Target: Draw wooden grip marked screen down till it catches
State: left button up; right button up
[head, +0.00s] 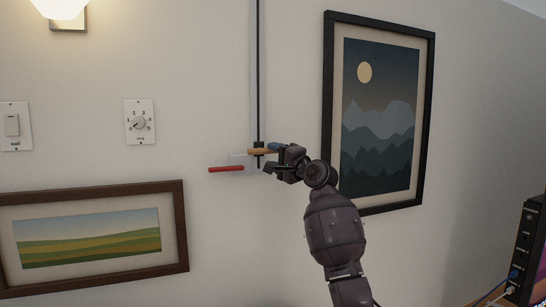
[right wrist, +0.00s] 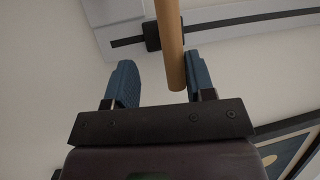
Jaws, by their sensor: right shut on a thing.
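The wooden grip (head: 262,151) is a short tan bar sticking out from a black slider (head: 259,144) at the lower part of a dark vertical track (head: 258,70) on the wall. In the right wrist view the grip (right wrist: 169,42) runs between the two blue fingers, close against the right-hand one. My right gripper (head: 276,157) is shut on the wooden grip; in the wrist view a gap shows at the left-hand finger. No screen lettering is readable. My left gripper is not in view.
A red handle (head: 226,169) sits just below left of the wooden grip, by a pale plate (head: 238,160). A framed mountain picture (head: 380,120) hangs close on the right, a landscape picture (head: 90,240) lower left. A dial (head: 139,122) and switch (head: 13,126) are further left.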

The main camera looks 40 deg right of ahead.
jog(key=a+v, duration=0.1)
jog(key=v, duration=0.9)
jog(key=shift+s+d+b, duration=0.2)
jog(key=shift+d+b, duration=0.1)
jog(key=shift+d, duration=0.2)
jog(key=shift+f, duration=0.1)
